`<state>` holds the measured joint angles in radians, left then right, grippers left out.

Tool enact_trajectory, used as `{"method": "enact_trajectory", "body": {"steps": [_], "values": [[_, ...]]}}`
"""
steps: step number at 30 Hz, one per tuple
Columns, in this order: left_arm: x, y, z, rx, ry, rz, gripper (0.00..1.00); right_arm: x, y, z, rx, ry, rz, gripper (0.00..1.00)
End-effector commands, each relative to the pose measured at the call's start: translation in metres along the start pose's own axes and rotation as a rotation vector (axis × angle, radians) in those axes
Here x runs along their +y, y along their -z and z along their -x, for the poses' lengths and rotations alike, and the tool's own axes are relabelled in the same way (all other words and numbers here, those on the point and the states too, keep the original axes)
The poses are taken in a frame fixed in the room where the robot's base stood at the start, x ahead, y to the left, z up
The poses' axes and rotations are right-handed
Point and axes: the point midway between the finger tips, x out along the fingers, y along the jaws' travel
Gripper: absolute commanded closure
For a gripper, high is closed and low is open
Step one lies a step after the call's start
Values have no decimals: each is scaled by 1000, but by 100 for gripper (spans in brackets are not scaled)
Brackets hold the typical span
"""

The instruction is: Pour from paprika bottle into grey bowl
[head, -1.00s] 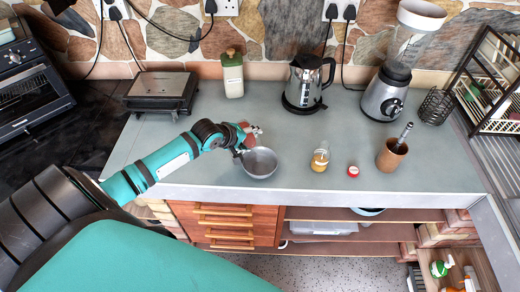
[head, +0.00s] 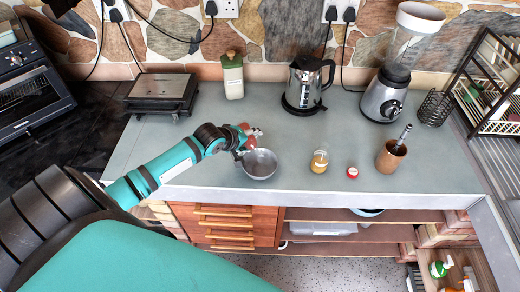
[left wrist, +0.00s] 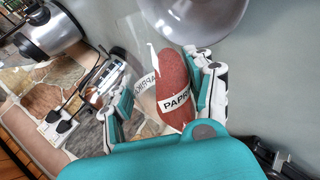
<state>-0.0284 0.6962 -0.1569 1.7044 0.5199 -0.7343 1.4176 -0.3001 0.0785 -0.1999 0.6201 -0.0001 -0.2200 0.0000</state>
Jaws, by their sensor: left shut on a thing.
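The grey bowl (head: 262,165) stands on the counter near its front edge, and it shows at the top of the left wrist view (left wrist: 205,15). My left gripper (head: 253,140) is at the bowl's upper left side. In the left wrist view it is shut on the paprika bottle (left wrist: 174,88). The bottle is clear with a PAPRIKA label and is tilted, its red powder lying along one side. In the head view the bottle is small and partly hidden by the fingers. I cannot make out powder falling. My right gripper is not in view.
Behind are a green-lidded canister (head: 233,78), a kettle (head: 306,84) and a blender (head: 386,95). The counter's middle is clear.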

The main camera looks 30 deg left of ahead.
Motion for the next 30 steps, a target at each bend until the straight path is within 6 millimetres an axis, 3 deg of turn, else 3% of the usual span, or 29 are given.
{"method": "enact_trajectory", "body": {"steps": [30], "values": [[0, -3, -1, 43, -1, -43, 81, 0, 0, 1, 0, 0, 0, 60]]}}
